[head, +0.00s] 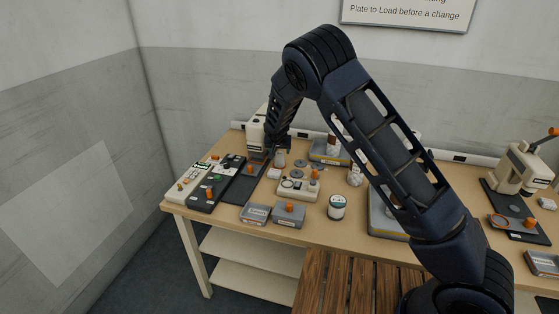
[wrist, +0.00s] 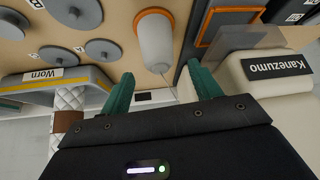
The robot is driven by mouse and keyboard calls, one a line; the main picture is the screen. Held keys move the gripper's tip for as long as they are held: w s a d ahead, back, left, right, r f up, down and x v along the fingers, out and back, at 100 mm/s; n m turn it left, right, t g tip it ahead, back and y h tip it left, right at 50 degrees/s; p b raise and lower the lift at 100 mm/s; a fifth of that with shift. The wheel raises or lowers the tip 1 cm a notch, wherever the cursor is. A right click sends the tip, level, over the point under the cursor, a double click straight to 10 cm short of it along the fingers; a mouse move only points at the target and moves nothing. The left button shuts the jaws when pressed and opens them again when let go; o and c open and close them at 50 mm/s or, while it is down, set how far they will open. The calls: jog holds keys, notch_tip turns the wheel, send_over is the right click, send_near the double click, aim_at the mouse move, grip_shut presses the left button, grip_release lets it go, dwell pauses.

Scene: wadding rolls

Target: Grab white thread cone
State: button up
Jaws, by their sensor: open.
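The cone lies ahead of the fingertips, roughly in line with the gap and apart from both fingers. In the head view my gripper (head: 281,146) is low over the back of the table, close to a small pale cone-like item (head: 280,160). The fingers are hard to make out there.
The cream machine marked Kanezumo (wrist: 275,75) stands close to the right finger in the wrist view. A grey tray labelled Worn (wrist: 50,76) and a quilted white roll (wrist: 70,98) are at left. Several grey discs (wrist: 104,48) lie beside the cone. The wooden table (head: 250,175) is crowded.

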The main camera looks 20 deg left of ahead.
aim_at(279, 152)
jog(key=x, duration=0.3)
jog(key=shift+w+f, duration=0.1)
jog(key=c, duration=1.1)
